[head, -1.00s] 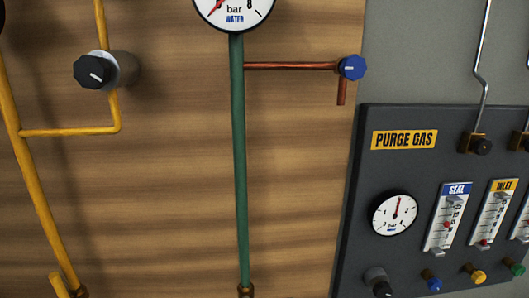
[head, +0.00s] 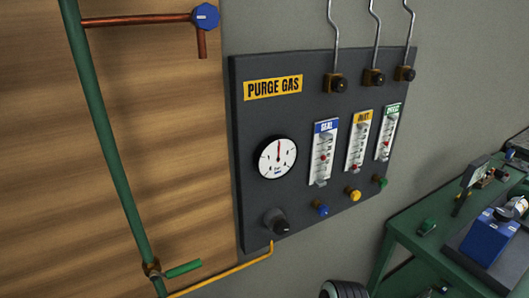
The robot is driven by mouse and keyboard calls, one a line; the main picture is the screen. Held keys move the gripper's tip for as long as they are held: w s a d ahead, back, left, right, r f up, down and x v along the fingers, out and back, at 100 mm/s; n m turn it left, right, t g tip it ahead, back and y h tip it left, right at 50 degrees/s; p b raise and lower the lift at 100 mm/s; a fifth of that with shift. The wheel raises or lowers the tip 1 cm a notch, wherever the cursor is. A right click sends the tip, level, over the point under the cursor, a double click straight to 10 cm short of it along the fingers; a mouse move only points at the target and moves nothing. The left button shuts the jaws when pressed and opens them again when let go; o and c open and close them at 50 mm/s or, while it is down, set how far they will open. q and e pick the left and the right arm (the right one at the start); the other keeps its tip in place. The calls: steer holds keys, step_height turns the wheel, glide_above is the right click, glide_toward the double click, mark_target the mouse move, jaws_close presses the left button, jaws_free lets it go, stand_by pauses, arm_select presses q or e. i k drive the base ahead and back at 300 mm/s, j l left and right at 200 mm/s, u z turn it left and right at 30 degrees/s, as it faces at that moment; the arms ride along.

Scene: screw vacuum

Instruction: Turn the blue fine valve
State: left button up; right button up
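A small blue valve knob (head: 321,209) sits low on the dark purge gas panel (head: 290,210), under the flowmeter with the blue SEAL label (head: 324,151). A yellow knob (head: 353,194) and a green knob (head: 380,182) sit to its right under the other two flowmeters. A larger blue knob (head: 206,16) with a white mark sits at the end of a copper pipe on the wooden board, at the top left. Neither of my grippers shows in the head view.
A round gauge (head: 275,157) and a black knob (head: 276,222) are on the panel's left part. A green bench (head: 405,228) with a blue device (head: 489,237) stands at the right. A tyre-like black object (head: 344,289) is at the bottom edge.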

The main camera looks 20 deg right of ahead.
mark_target(323, 209)
steer(key=k+z, duration=0.15)
steer(key=z, duration=1.2)
